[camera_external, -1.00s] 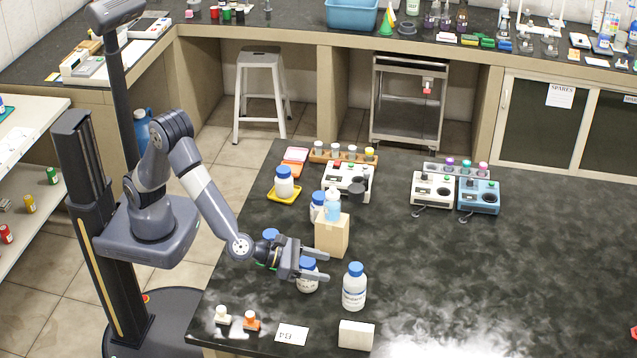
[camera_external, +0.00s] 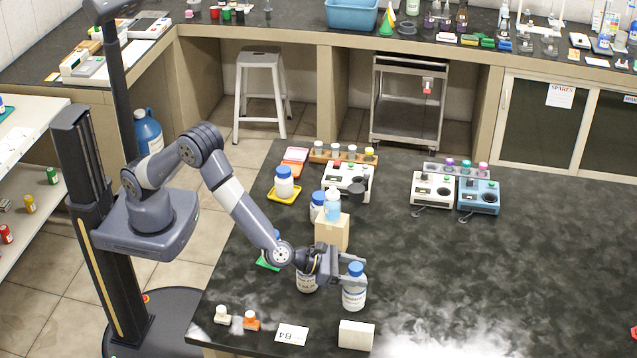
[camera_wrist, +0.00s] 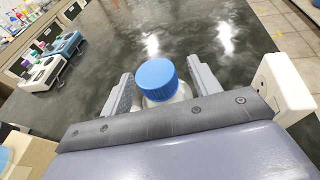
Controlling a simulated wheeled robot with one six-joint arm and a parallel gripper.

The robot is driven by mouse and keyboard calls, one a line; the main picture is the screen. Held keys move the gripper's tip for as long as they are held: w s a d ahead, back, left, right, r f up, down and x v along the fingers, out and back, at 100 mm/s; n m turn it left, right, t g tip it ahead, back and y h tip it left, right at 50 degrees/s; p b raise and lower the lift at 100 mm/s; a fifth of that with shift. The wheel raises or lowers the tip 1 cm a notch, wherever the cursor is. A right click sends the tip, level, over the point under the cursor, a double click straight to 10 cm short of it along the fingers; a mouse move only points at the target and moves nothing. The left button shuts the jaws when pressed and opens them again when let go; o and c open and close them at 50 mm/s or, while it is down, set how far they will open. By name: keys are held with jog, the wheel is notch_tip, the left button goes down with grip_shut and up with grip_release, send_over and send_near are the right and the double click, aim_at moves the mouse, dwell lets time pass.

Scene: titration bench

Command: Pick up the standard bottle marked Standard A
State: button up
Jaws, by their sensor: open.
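A white bottle with a blue cap and a printed label (camera_external: 354,297) stands upright on the dark bench; the label is too small to read surely. My gripper (camera_external: 358,267) is open at its upper part, with the fingers on either side of it. In the wrist view the blue cap (camera_wrist: 157,79) sits between the two open fingers, with a visible gap on the left. A second labelled bottle (camera_external: 307,283) stands just left of it, partly hidden under my gripper.
A cardboard box (camera_external: 332,232) with a small bottle on it stands behind. A white block (camera_external: 356,335), a card marked B4 (camera_external: 291,334) and two small capped vials stand in front.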

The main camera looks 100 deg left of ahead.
grip_shut()
dwell(0.7)
